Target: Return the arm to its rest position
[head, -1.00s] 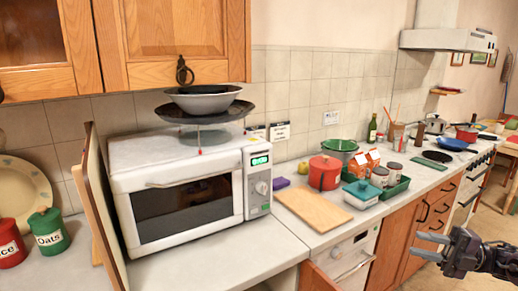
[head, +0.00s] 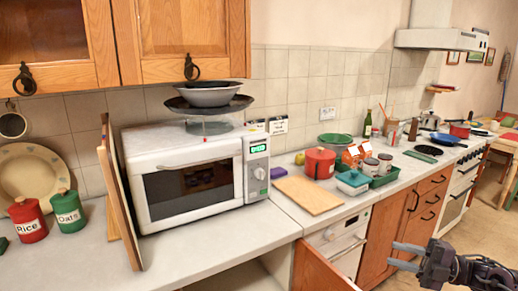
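My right gripper (head: 408,257) is at the lower right of the head view, in front of the counter's cupboard fronts. Its two fingers point left and stand apart, with nothing between them. It touches no object that I can see. My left gripper and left arm are not in view.
A white microwave (head: 190,180) stands on the counter (head: 225,238), with a bowl (head: 212,93) above it. A wooden board (head: 308,194), a red pot (head: 320,162) and a green tray (head: 384,181) are to its right. A cupboard door (head: 318,270) stands open below. Floor (head: 470,222) shows at right.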

